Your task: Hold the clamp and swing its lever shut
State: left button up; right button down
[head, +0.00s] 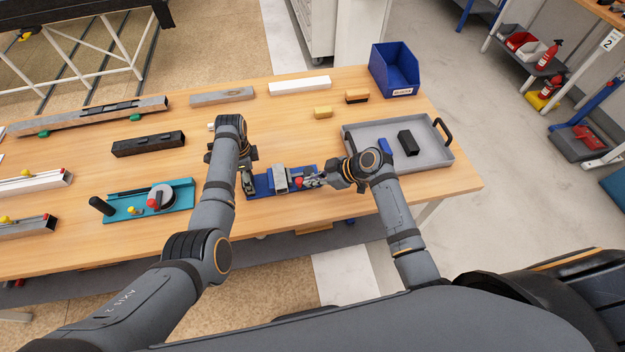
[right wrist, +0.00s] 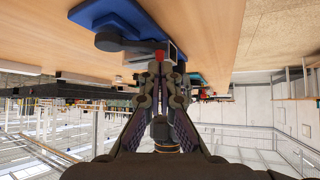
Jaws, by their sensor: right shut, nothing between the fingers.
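The clamp (head: 281,181) is a grey metal block on a blue base (head: 309,171) lying on the wooden table. A small red part (head: 299,182) shows at its right side. In the right wrist view the blue base (right wrist: 112,14) is at the top, with a dark arm and a red part (right wrist: 159,54) near my fingertips. My right gripper (head: 313,181) is shut and empty, its tips close to the red part; touching is unclear. My left gripper (head: 248,184) is at the left end of the blue base; its fingers are too small to read.
A grey tray (head: 440,158) with a black block and a blue piece stands right of my right gripper. A teal fixture (head: 120,207) with a black knob lies to the left. A blue bin (head: 393,70) stands at the back right. Table between them is mostly bare.

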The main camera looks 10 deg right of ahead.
jog(key=shift+w+a, duration=0.25)
jog(key=shift+a, duration=0.45)
jog(key=shift+f, duration=0.1)
jog(key=shift+s+d, duration=0.1)
jog(key=shift+d, duration=0.05)
jog(key=s+f+v, duration=0.1)
jog(key=v, duration=1.2)
jog(key=shift+s+d, duration=0.3)
jog(key=shift+s, duration=0.1)
jog(key=shift+f, duration=0.1)
